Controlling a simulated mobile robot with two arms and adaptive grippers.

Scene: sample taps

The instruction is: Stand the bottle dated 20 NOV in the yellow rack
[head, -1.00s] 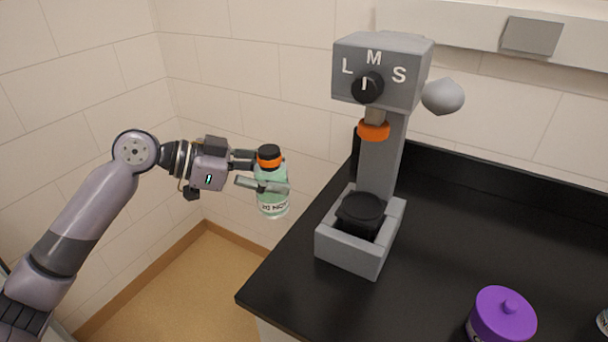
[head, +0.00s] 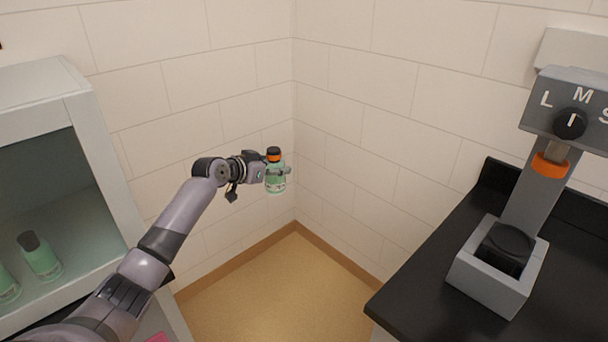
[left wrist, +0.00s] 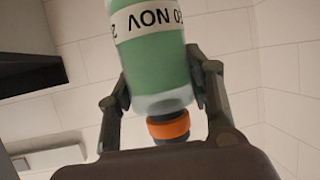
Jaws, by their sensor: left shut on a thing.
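The bottle (head: 275,175) is green and clear with a black cap and an orange ring, and it is upright in the head view. My left gripper (head: 278,172) is shut on it and holds it in the air in front of the wall corner. In the left wrist view the bottle (left wrist: 157,65) is between both fingers, and its white label reads "20 NOV" upside down. The left gripper (left wrist: 160,90) also shows there. The yellow rack and my right gripper are not in view.
An open pale cabinet (head: 105,130) at the left holds green bottles with dark caps (head: 40,257). A grey tap stand with an L M S dial (head: 500,265) stands on the black counter (head: 425,270) at the right. The floor (head: 275,290) between them is clear.

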